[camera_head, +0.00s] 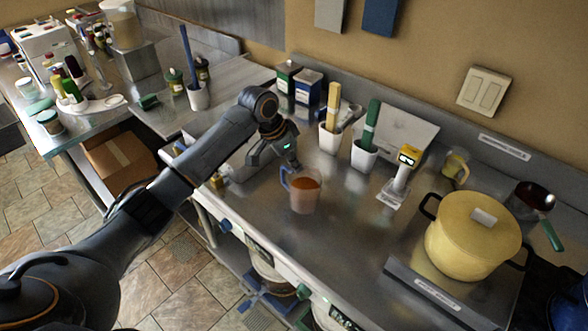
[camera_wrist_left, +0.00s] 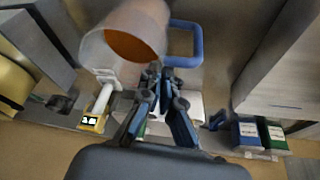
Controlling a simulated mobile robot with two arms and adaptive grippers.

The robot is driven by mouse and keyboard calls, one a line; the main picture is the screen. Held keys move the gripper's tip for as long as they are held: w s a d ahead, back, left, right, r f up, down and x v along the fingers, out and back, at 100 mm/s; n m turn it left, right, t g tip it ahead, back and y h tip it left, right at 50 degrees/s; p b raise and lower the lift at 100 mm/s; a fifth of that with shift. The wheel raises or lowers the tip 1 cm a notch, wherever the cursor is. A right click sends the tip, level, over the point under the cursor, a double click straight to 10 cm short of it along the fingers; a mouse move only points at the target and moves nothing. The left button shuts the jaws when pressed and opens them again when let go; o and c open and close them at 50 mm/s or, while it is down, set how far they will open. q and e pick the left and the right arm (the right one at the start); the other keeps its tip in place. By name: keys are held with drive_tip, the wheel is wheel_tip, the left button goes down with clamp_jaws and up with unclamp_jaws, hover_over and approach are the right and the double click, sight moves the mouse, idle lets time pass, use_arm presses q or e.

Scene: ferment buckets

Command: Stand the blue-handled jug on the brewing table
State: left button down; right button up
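The blue-handled jug (camera_head: 305,194) is clear, holds orange-brown liquid and looks close to upright in the head view. It is over the steel table (camera_head: 345,250) near its front edge; I cannot tell whether its base touches the top. My left gripper (camera_head: 290,167) reaches down to the jug's blue handle (camera_head: 285,180). In the left wrist view the fingertips (camera_wrist_left: 164,75) are close together at the near bar of the blue handle (camera_wrist_left: 186,62), with the jug (camera_wrist_left: 105,50) on the left. The gripper looks shut on the handle. My right gripper is not in view.
A yellow pot (camera_head: 470,245) stands at the right. A yellow-topped device (camera_head: 400,180) and white cups with tools (camera_head: 330,138) stand behind the jug. Dark tins (camera_head: 307,87) are at the back. The tabletop between jug and pot is clear.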

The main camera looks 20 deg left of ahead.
use_arm(q)
drive_tip(key=f+p, duration=0.1)
drive_tip(key=f, duration=0.2)
drive_tip(key=shift+w+a+f+p, duration=0.15)
drive_tip(key=shift+w+f+p, duration=0.05)
drive_tip(key=shift+f+p, duration=0.2)
drive_tip(key=c, duration=1.5)
unclamp_jaws()
drive_tip(key=shift+f, duration=0.1)
drive_tip(key=b, duration=0.3)
approach(294, 173)
drive_tip(key=shift+w+a+r, duration=0.3)
drive_tip(key=shift+w+a, duration=0.2)
drive_tip(key=shift+a, duration=0.05)
